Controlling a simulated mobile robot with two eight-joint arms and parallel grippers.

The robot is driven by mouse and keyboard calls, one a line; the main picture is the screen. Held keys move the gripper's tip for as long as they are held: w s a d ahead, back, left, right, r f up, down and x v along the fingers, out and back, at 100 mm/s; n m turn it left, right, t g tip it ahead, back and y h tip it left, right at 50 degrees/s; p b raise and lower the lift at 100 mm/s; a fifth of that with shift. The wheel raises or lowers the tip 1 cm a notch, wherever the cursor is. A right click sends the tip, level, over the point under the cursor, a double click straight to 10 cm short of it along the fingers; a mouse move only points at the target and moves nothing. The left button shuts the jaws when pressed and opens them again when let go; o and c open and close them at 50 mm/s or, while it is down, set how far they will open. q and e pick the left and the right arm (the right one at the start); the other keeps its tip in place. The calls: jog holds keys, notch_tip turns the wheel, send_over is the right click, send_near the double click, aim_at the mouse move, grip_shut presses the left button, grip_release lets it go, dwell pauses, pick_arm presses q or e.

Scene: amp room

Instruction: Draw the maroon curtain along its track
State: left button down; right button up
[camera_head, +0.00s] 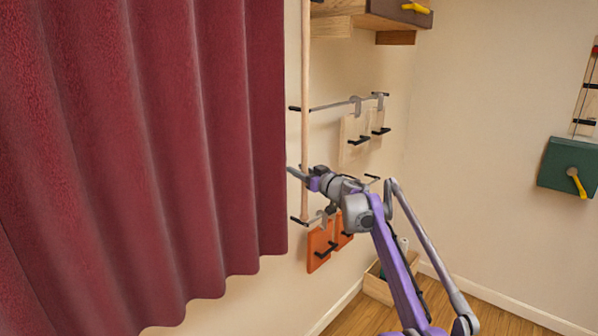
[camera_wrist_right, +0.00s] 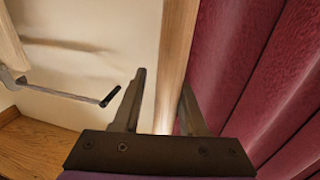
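The maroon curtain (camera_head: 150,130) hangs in folds over the left half of the head view; its right edge is beside a vertical wooden pole (camera_head: 306,90). In the right wrist view, the curtain (camera_wrist_right: 245,50) fills the right side and the pole (camera_wrist_right: 176,50) runs down the middle. My right gripper (camera_head: 298,172) is at the lower part of the pole. Its fingers (camera_wrist_right: 160,95) are apart, with the pole between or just beyond them and a gap at the left finger. The curtain's track is out of view. My left gripper is not in view.
Pale wooden boards with black handles (camera_head: 354,138) and orange boards (camera_head: 320,245) hang from wall rails. A wooden shelf (camera_head: 370,18) is above. A wooden box (camera_head: 378,284) stands on the floor. A green box with a yellow lever (camera_head: 560,165) is on the right wall.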

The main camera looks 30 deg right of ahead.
jog(key=shift+s, duration=0.1)
